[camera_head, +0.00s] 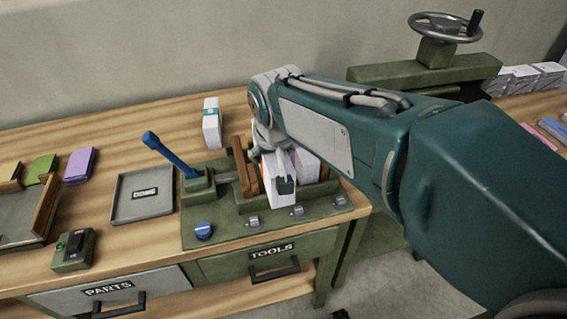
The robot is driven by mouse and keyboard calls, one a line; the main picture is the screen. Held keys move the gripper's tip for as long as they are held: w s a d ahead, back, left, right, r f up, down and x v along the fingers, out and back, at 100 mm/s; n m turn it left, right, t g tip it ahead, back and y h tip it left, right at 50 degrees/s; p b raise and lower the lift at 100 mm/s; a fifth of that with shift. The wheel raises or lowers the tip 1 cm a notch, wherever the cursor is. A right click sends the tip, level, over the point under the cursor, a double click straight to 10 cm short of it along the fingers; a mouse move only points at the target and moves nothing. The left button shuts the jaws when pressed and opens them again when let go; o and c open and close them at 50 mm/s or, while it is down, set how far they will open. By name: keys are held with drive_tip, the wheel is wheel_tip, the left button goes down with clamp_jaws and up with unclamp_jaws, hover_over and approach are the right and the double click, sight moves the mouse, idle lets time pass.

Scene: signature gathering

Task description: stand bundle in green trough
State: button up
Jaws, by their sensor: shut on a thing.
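My gripper (284,172) reaches down from my teal arm over the green trough (268,228), a dark green fixture with brown wooden side boards on the bench. It is shut on a white bundle (271,190) of paper, which is roughly upright between the boards. A second white block (306,167) stands just right of it, between the same boards. My arm and gripper hide part of both and the trough's back. I cannot tell whether the held bundle touches the trough floor.
A blue lever (166,152) rises left of the trough. Another white bundle (212,124) stands behind it. A grey tray (142,196), a switch box (73,251) and coloured stacks, including a purple one (79,165), lie left. A green press with a handwheel (445,26) is at back right.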

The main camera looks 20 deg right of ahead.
drive_tip(key=w+f, duration=0.1)
drive_tip(key=w, duration=0.1)
drive_tip(key=w+f, duration=0.1)
drive_tip(key=w, duration=0.1)
drive_tip(key=w+f, duration=0.1)
drive_tip(key=w, duration=0.1)
drive_tip(key=shift+w, duration=0.2)
drive_tip(key=w+d+f, duration=0.1)
drive_tip(key=w+f, duration=0.1)
drive_tip(key=w+d+f, duration=0.1)
drive_tip(key=f, duration=0.1)
drive_tip(key=w+d+f, duration=0.1)
drive_tip(key=w+d, duration=0.1)
drive_tip(key=shift+w+d+f, duration=0.1)
drive_tip(key=shift+w+f, duration=0.25)
drive_tip(key=shift+f, duration=0.05)
drive_tip(key=shift+w+a+f, duration=0.3)
drive_tip(key=shift+a+f, duration=0.05)
wheel_tip(320, 180, down, 3)
drive_tip(key=shift+w+a+f, duration=0.1)
drive_tip(key=shift+w+f, duration=0.05)
drive_tip(key=shift+d, duration=0.35)
drive_tip(key=shift+f, duration=0.15)
drive_tip(key=o, duration=1.1)
drive_tip(key=shift+a, duration=0.25)
